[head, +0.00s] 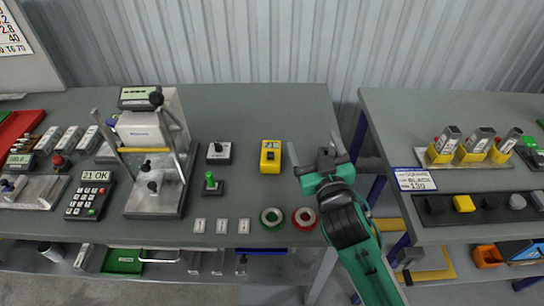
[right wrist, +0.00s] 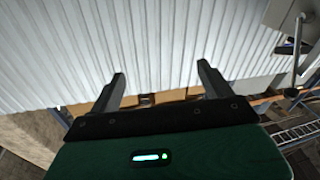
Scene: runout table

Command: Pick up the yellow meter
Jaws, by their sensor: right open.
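The yellow meter (head: 270,156) lies on the grey-green table in the head view, right of the middle of the tabletop. It is a small yellow block with a dark patch on its face. My right gripper (head: 318,156) is open and empty, to the right of the meter and apart from it, near the table's right edge. In the right wrist view its two fingers (right wrist: 160,85) are spread with nothing between them. The meter cannot be made out in that view. My left gripper is not in view.
Green and red tape rolls (head: 272,218) lie in front of the meter. A switch box (head: 219,152) and a green-knobbed box (head: 211,184) stand to its left, beside a test stand (head: 152,150). A gap separates the second table (head: 470,110) at right.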

